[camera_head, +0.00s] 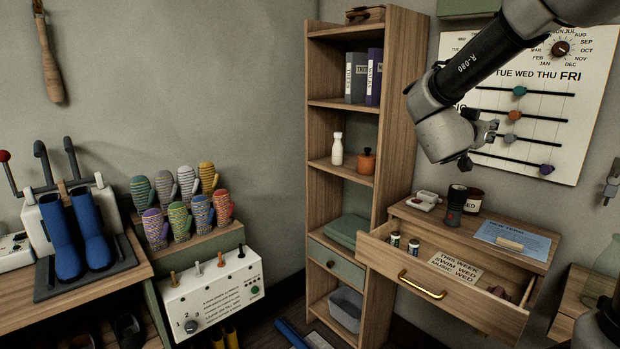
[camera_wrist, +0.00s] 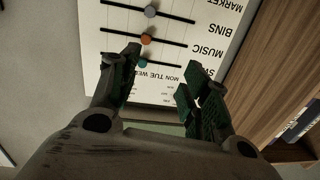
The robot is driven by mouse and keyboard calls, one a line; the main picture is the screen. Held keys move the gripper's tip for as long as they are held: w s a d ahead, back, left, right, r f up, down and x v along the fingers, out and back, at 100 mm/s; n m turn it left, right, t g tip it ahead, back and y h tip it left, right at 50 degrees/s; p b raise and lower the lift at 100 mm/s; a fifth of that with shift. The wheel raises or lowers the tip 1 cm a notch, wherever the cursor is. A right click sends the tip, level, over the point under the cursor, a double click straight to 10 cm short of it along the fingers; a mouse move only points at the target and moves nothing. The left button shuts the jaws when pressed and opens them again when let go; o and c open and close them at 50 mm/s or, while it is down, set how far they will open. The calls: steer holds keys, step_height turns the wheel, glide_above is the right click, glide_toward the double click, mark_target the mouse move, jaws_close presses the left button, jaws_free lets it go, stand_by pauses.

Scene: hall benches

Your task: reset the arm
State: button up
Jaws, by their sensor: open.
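My gripper (camera_head: 478,146) hangs from my arm at the upper right of the head view, in front of the wall calendar board (camera_head: 590,120) and above the small cabinet. In the wrist view my gripper (camera_wrist: 160,85) shows two spread fingers with green pads and nothing between them. The board (camera_wrist: 165,75) appears behind the fingers, turned over, with its slider knobs and lines of text.
A tall wooden shelf (camera_head: 396,110) stands left of my gripper. Below is an open drawer (camera_head: 470,312) with a handle; a dark cylinder (camera_head: 456,205) stands on the cabinet top. Blue boots (camera_head: 92,232) and mittens (camera_head: 180,218) are at left.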

steer(key=w+a+f+n+t+y, duration=0.2)
steer(key=w+a+f+n+y, duration=0.2)
steer(key=a+f+y, duration=0.35)
steer(key=s+a+f+n+g+y, duration=0.3)
steer(key=s+a+n+g+y, duration=0.1)
steer(key=s+a+y, duration=0.35)
steer(key=s+d+f+n+g, duration=0.1)
steer(key=s+f+g, duration=0.1)
steer(key=s, duration=0.4)
steer(key=s+f+n+g, duration=0.1)
steer(key=s+g, duration=0.2)
steer(key=s, duration=0.3)
steer(key=s+d+r+h, duration=0.1)
steer(key=s+d, duration=0.4)
steer(key=s, duration=0.2)
steer(key=s+d+r+g+h, duration=0.1)
steer(key=s+d+h, duration=0.1)
steer(key=s+d, duration=0.3)
steer(key=s, duration=0.3)
steer(key=shift+d+r, duration=0.1)
steer(key=shift+d, duration=0.05)
stand_by(0.7)
